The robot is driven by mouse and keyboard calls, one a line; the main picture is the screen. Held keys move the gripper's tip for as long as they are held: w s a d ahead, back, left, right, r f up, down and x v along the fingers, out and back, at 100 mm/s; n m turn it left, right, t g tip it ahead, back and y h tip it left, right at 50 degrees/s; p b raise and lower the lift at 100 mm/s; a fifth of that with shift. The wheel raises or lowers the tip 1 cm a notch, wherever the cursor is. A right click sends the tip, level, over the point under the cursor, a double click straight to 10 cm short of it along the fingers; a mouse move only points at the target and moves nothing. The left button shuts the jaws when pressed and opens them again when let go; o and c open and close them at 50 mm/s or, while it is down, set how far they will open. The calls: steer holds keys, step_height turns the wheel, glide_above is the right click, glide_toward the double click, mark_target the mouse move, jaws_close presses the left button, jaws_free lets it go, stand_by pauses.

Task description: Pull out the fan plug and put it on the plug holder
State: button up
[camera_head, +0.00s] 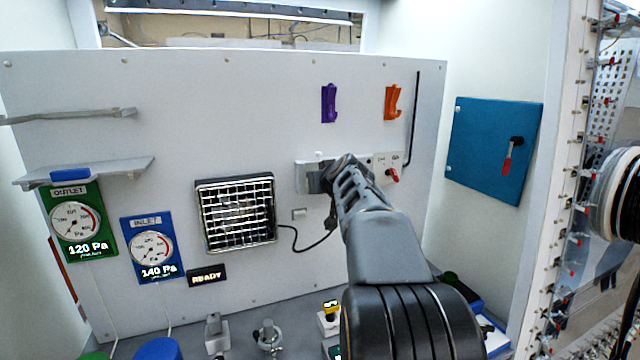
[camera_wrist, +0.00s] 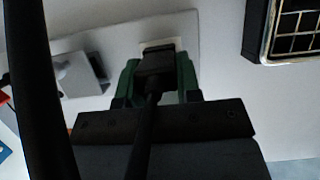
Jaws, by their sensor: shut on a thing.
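My gripper (camera_wrist: 158,80) is shut on a dark plug (camera_wrist: 154,68), with one green finger on each side of it in the wrist view. A black cable (camera_wrist: 147,118) runs from the plug. The plug's front end is at a pale socket plate (camera_wrist: 178,44); I cannot tell whether it is still seated. In the head view my gripper (camera_head: 328,178) is at the wall panel and hides the plug. The fan (camera_head: 236,212) sits behind a grille to the left, its cord leading towards my gripper. I cannot tell for sure which fitting is the plug holder.
A purple hook (camera_head: 329,103) and an orange hook (camera_head: 392,102) are on the wall above. A red-handled switch (camera_head: 392,175) is right of my gripper. A shelf (camera_head: 95,172) and gauges are at left. Several fittings stand on the floor below. The wall above my gripper is mostly clear.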

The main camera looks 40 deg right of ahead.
steer(key=o, duration=0.3)
steer(key=c, duration=0.5)
steer(key=shift+s+a+b, duration=0.1)
steer(key=shift+s+b, duration=0.25)
steer(key=shift+s, duration=0.3)
steer(key=shift+s+a+b, duration=0.3)
steer(key=shift+s+b, duration=0.5)
steer(key=shift+s, duration=0.05)
steer(key=shift+s+a+b, duration=0.2)
steer(key=shift+s+b, duration=0.3)
steer(key=shift+s, duration=0.25)
steer(key=shift+s+a+b, duration=0.2)
steer(key=shift+s+b, duration=0.35)
steer(key=shift+s, duration=0.2)
steer(key=shift+s+a+b, duration=0.2)
steer(key=shift+s+b, duration=0.3)
steer(key=shift+s, duration=0.25)
